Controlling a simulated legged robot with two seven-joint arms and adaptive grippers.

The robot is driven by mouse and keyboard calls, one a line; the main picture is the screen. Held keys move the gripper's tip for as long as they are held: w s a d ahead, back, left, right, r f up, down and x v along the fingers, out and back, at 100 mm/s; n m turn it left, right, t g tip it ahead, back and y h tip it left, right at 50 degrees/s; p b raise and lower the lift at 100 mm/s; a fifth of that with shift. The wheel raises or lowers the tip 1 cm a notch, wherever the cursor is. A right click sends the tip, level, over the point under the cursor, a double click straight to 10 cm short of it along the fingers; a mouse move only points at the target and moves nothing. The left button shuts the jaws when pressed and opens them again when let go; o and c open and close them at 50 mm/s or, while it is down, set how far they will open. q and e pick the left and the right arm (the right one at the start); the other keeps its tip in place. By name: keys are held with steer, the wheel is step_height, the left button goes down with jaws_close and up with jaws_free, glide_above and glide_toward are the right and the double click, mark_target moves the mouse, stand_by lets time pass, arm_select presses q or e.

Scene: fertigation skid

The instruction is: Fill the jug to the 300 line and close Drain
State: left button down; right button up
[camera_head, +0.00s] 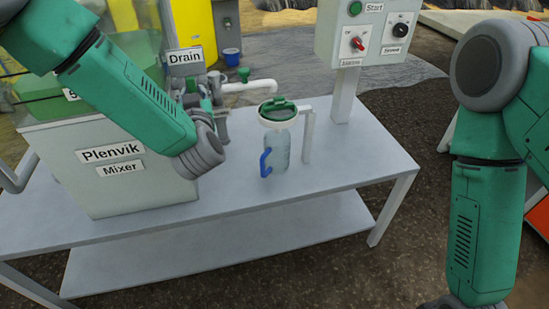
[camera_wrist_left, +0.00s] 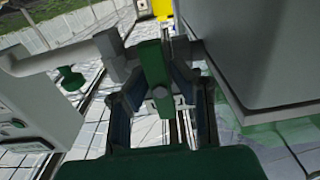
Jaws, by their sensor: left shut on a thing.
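The Drain label (camera_head: 185,57) is on the mixer's side, above the valve area. My left gripper (camera_head: 214,98) is there, partly hidden by my arm. In the left wrist view its fingers (camera_wrist_left: 157,80) are shut on a green valve handle (camera_wrist_left: 151,60), which appears to be Drain's. My right arm is at the right; its gripper is out of view.
A white pipe (camera_head: 250,87) with a green knob (camera_head: 244,74) reaches towards the funnel. The mixer (camera_head: 115,170) fills the table's left. A white bracket (camera_head: 308,135) stands beside the jug. A control box (camera_head: 365,35) stands behind. The table's front right (camera_head: 345,185) is clear.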

arm_select(q)
steer(key=shift+f+n+b, duration=0.2)
steer(key=shift+n+b, duration=0.3)
steer(key=shift+n, duration=0.5)
steer(key=n+b, duration=0.3)
steer(key=n, duration=0.5)
steer(key=shift+f+b, duration=0.1)
steer(key=shift+b, duration=0.3)
steer(key=shift+n, duration=0.8)
steer(key=shift+r, duration=0.2)
steer(key=shift+s+f, duration=0.1)
steer(key=shift+f, duration=0.1)
